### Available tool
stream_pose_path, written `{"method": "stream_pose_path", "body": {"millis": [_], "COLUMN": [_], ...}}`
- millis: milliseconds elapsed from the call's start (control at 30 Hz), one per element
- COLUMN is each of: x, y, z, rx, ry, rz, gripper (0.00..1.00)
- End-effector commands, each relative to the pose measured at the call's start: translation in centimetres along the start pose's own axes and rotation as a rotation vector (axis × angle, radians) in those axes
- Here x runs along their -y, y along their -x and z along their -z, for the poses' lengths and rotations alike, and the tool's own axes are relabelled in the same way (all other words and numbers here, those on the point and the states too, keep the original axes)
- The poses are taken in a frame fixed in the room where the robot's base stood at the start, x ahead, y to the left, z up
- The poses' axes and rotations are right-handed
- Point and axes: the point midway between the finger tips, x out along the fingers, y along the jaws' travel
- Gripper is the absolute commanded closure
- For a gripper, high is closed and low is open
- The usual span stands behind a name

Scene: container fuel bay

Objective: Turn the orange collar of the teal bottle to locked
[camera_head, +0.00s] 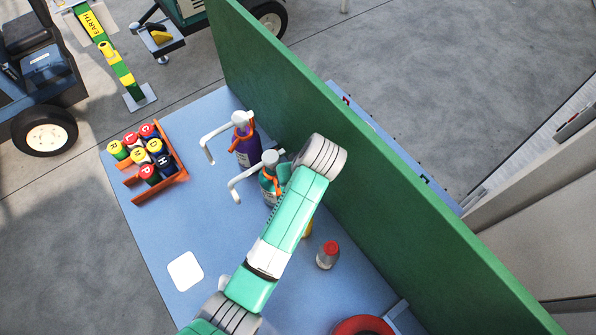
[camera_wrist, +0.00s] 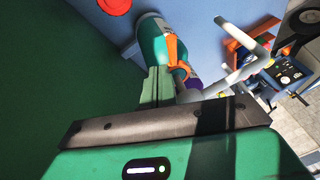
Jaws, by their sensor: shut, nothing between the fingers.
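The teal bottle (camera_head: 270,194) stands on the blue bench near the green wall, partly hidden behind my arm. Its orange collar (camera_head: 266,180) sits below a white pump head with a bent spout. In the wrist view the teal bottle (camera_wrist: 153,34) and the collar (camera_wrist: 174,50) are just beyond my gripper (camera_wrist: 158,72). The fingers are shut and empty, with their tips close beside the collar. I cannot tell whether they touch it. In the head view my gripper is mostly hidden by my wrist. The collar's lock marking is not readable.
A purple bottle (camera_head: 246,149) with its own orange collar and white spout stands close behind the teal one. The green wall (camera_head: 370,190) rises close to my wrist. An orange rack (camera_head: 178,165) of several capped jars, a white card (camera_head: 185,271) and a red-capped container (camera_head: 327,256) are on the bench.

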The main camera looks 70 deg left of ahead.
Motion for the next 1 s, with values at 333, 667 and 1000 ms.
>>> {"method": "stream_pose_path", "body": {"millis": [333, 667, 1000], "x": [1.5, 1.6, 2.0], "y": [-2.7, -2.8, -3.0], "z": [-0.9, -0.8, -0.4], "rx": [0.001, 0.0, -0.001], "ry": [-0.001, -0.001, -0.003], "rz": [0.0, -0.001, -0.002], "gripper": [1.0, 1.0, 1.0]}}
